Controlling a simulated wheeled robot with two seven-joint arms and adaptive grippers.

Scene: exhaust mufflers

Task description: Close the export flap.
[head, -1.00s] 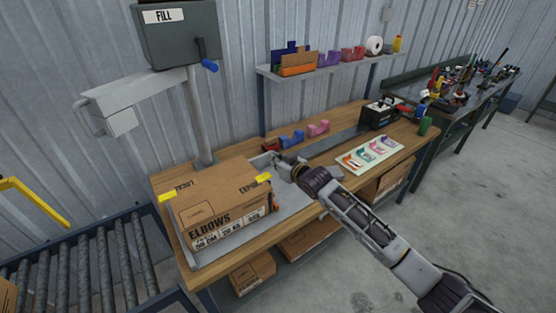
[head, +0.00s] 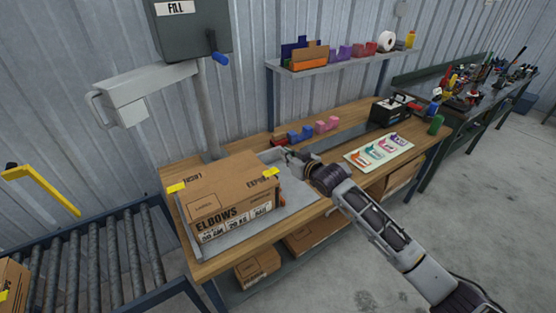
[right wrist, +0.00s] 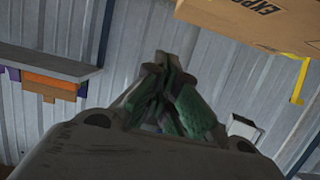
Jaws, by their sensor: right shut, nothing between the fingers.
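The cardboard box (head: 235,217), printed ELBOWS, sits on a grey tray (head: 295,200) on the wooden bench. Its top carries the export flap (head: 258,182) on the right, with a yellow tab (head: 271,172) at its edge. The flap looks roughly level with the top; I cannot tell if it lies fully flat. The right wrist view shows the export lettering on cardboard (right wrist: 250,20) at upper right, with a yellow strip (right wrist: 298,82). My right gripper (head: 292,155) is shut and empty, just beyond the box's far right corner, apart from the flap. My left gripper is out of view.
A grey post with the FILL unit (head: 188,25) stands behind the box. A roller conveyor (head: 90,255) lies at left. Tape holders (head: 313,130), a pale card (head: 378,150) and a black device (head: 388,110) occupy the bench to the right. A shelf (head: 340,60) hangs above.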

